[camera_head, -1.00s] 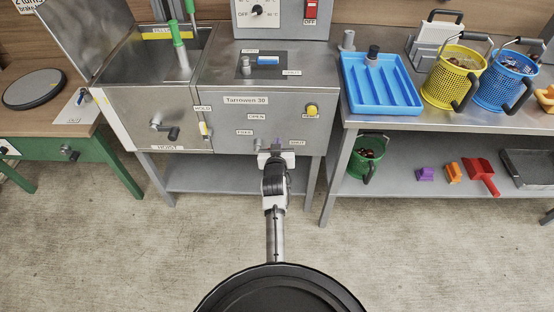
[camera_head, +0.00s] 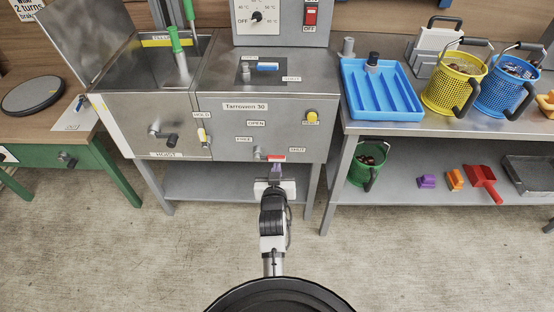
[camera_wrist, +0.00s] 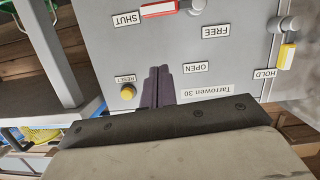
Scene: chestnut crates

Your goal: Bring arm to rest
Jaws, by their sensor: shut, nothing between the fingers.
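My arm reaches forward from the bottom middle of the head view. My gripper (camera_head: 277,168) is in front of the steel machine (camera_head: 268,128) labelled Tarrowen 30, just below a small red-handled lever (camera_head: 274,158). In the wrist view my gripper's two dark purple fingers (camera_wrist: 157,86) are together with nothing between them. The red lever (camera_wrist: 160,9) shows there beside the SHUT label, clear of the fingers. The lever lies sideways, pointing towards SHUT.
A steel bench (camera_head: 432,127) at the right holds a blue tray (camera_head: 352,112), a yellow basket (camera_head: 437,93) and a blue basket (camera_head: 493,97). Its lower shelf holds a green basket (camera_head: 361,174) and a red scoop (camera_head: 483,181). The floor (camera_head: 110,255) around my arm is clear.

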